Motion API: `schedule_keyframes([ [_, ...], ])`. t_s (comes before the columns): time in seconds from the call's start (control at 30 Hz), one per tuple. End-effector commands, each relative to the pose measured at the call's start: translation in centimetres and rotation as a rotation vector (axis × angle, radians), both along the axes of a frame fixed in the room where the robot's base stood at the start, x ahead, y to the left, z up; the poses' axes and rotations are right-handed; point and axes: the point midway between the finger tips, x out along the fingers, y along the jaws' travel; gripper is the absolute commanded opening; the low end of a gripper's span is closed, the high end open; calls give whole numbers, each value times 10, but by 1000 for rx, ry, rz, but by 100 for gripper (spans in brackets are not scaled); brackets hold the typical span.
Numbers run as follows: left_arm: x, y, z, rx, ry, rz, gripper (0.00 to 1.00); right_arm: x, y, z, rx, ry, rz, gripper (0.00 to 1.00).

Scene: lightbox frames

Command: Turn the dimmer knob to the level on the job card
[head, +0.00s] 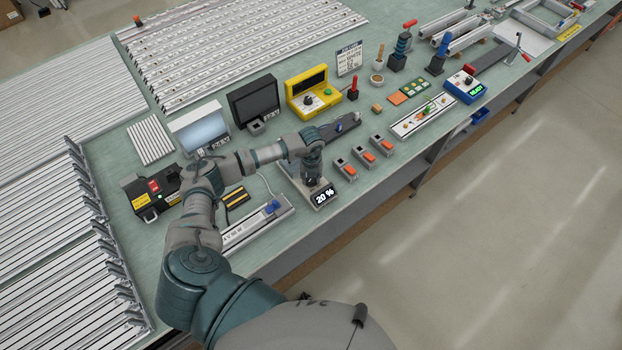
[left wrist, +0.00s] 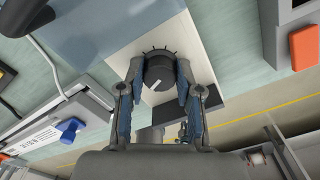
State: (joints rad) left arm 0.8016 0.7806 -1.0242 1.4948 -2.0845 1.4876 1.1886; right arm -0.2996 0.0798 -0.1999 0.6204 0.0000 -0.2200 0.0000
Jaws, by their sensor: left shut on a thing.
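The dimmer unit (head: 322,201) sits near the front edge of the bench, and its display reads 20 %. In the left wrist view its dark round knob (left wrist: 160,71) has a pale pointer line and tick marks around its far side. My left gripper (head: 312,183) reaches down over the unit from above. In the left wrist view the two fingers of my left gripper (left wrist: 160,78) are shut on the knob, one on each side. The job card (head: 350,58) stands upright at the back of the bench; its print is too small to read surely. My right gripper is not in view.
A slider unit with a blue knob (head: 272,206) lies left of the dimmer. Several grey boxes with orange switches (head: 367,155) stand to its right. A yellow box (head: 312,92) and a dark monitor (head: 254,101) stand behind. The floor beyond the bench's front edge is clear.

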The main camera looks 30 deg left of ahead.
Motion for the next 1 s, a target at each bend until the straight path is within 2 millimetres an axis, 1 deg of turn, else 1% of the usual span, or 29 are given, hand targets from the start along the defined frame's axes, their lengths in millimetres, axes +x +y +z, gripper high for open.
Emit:
schedule_keyframes([
  [0.03,1,1,-2,2,-2,-40,0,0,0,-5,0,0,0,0],
  [1.0,2,1,-1,4,-5,-958,0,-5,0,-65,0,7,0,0],
])
